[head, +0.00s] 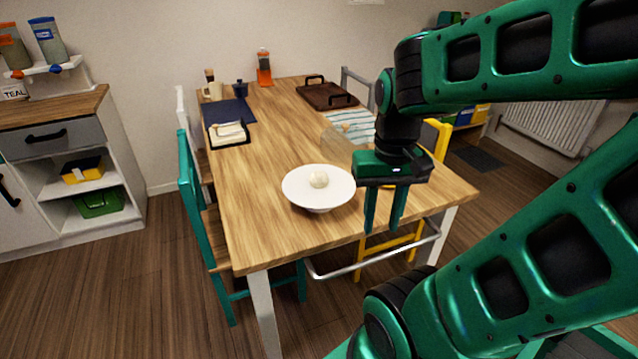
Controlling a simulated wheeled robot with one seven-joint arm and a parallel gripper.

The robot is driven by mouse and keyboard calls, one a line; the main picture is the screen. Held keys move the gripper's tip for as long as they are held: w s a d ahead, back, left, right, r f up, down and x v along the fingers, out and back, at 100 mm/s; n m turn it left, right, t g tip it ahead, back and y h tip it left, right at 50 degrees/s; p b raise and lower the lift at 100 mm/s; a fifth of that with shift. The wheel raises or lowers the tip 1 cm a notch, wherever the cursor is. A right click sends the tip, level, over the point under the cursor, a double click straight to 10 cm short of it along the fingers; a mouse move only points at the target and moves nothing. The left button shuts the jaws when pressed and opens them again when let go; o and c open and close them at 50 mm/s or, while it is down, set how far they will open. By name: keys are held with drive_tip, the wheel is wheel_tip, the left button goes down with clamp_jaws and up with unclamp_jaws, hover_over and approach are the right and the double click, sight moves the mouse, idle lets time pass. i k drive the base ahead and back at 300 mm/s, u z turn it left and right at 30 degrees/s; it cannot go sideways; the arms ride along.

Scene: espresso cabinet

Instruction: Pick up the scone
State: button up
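A small pale round item (319,179), which may be the scone, sits in the middle of a wide white bowl (293,191) at the near part of the wooden table. My gripper (381,228) points down to the right of the bowl, near the table's front edge. Its two green fingers are apart with nothing seen between them. A small brownish item (346,128) lies by the striped cloth farther back, partly behind a clear panel or box; I cannot tell what it is.
The wooden table (260,230) is clear left of and in front of the bowl. A black-edged holder (229,134), dark blue mat (238,108), brown tray (327,95) and orange bottle (264,68) stand farther back. A teal chair (191,190) is at the left, a yellow one (440,140) at the right.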

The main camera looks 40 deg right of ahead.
sight(318, 179)
drive_tip(key=k, duration=0.85)
drive_tip(key=z, duration=0.5)
drive_tip(key=i, duration=1)
